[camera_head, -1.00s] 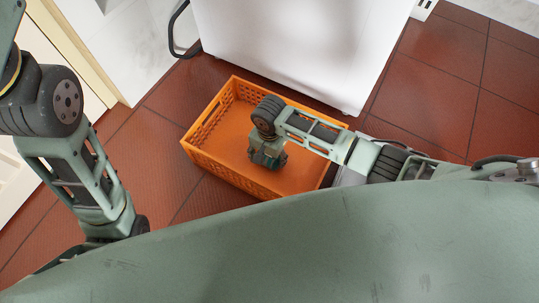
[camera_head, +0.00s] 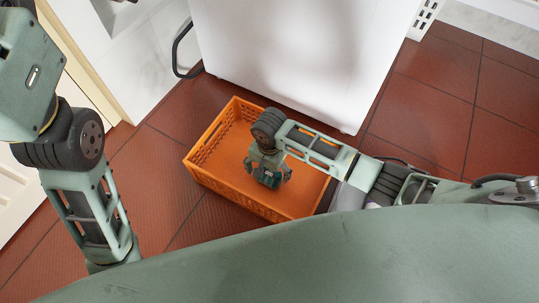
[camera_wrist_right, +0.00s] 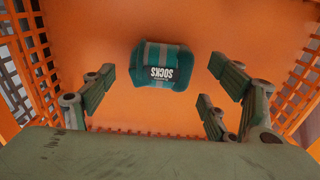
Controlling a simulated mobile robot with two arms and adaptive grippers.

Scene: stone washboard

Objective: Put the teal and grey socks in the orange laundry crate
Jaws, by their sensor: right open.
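The teal and grey socks (camera_wrist_right: 161,66) are a rolled bundle with a white label reading "SOCKS". In the right wrist view they are over the orange floor of the laundry crate (camera_wrist_right: 230,25), clear of the fingers. In the head view the socks (camera_head: 267,178) show just below my right gripper (camera_head: 269,170), inside the walls of the orange crate (camera_head: 215,182). My right gripper is open, its fingers spread to either side of the socks. My left arm shows at the left, but its gripper is out of view.
A white appliance (camera_head: 290,50) stands right behind the crate, with a dark hose (camera_head: 180,50) at its left. A grey object (camera_head: 348,195) is partly hidden beneath my right arm. Red tiled floor (camera_head: 425,95) is clear at the right.

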